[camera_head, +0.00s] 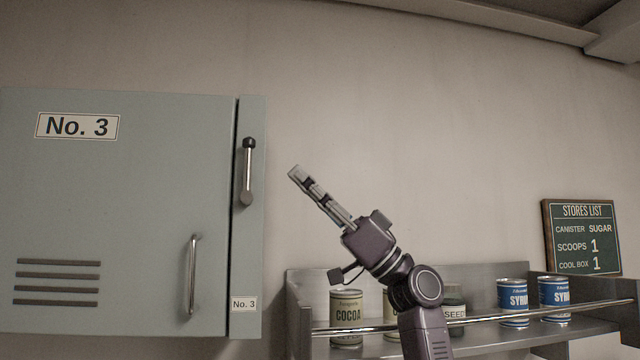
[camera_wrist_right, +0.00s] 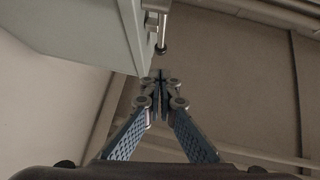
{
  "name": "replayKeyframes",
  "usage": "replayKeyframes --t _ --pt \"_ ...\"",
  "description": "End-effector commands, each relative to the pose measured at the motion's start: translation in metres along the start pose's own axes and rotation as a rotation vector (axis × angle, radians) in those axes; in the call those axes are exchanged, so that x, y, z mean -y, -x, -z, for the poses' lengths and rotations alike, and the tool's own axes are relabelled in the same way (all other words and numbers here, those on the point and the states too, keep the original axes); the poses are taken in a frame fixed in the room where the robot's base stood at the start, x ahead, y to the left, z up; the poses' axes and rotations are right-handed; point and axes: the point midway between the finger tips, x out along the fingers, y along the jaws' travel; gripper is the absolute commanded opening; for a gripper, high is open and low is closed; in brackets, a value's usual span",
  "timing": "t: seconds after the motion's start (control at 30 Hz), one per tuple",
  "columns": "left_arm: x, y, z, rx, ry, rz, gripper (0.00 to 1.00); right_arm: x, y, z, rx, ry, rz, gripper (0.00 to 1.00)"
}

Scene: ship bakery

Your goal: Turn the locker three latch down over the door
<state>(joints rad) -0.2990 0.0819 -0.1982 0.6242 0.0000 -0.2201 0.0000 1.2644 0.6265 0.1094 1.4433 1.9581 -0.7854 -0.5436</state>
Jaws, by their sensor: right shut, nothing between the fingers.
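Locker three (camera_head: 150,190) is a grey-green box on the wall at the left of the head view, and its door looks shut. Its latch (camera_head: 247,175) is a metal lever with a black knob at the top, pointing up on the frame strip right of the door. My right gripper (camera_head: 294,172) is shut and empty, to the right of the latch and apart from it. In the right wrist view the closed fingertips (camera_wrist_right: 160,76) are just below the latch's dark knob (camera_wrist_right: 161,51), with the locker (camera_wrist_right: 90,35) to the left. My left gripper is not in view.
The door has a vertical bar handle (camera_head: 193,273) below the latch. A metal shelf (camera_head: 300,310) with a front rail stands at the lower right, holding a cocoa tin (camera_head: 346,312) and syrup cans (camera_head: 512,298). A stores list board (camera_head: 581,237) is above it. The wall between is bare.

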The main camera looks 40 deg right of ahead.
Motion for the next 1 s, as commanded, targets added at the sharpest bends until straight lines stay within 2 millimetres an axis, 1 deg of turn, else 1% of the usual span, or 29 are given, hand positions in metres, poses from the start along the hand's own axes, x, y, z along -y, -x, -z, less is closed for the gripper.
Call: replayKeyframes --t 0.03,0.1,0.13,0.2,0.3,0.4,0.53,1.0 --pt "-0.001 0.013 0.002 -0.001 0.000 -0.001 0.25 0.000 -0.017 0.005 0.000 -0.001 0.001 0.00" --pt "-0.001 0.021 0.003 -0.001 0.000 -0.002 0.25 0.001 -0.030 0.004 0.001 -0.003 0.002 0.00" --pt "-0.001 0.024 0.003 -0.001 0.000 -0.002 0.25 0.000 -0.036 0.004 0.000 -0.002 0.001 0.00" --pt "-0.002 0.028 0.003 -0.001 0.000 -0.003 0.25 -0.001 -0.042 -0.009 0.003 -0.004 0.000 0.00" --pt "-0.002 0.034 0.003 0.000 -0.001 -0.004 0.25 -0.001 -0.050 -0.018 0.001 -0.003 -0.001 0.00" --pt "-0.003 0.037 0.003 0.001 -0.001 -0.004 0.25 -0.001 -0.054 -0.025 0.001 -0.003 -0.001 0.00" --pt "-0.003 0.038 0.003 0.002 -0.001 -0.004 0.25 -0.001 -0.056 -0.028 0.000 -0.001 -0.001 0.00" --pt "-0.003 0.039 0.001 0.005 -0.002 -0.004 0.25 0.000 -0.057 -0.028 0.016 0.003 0.001 0.00"
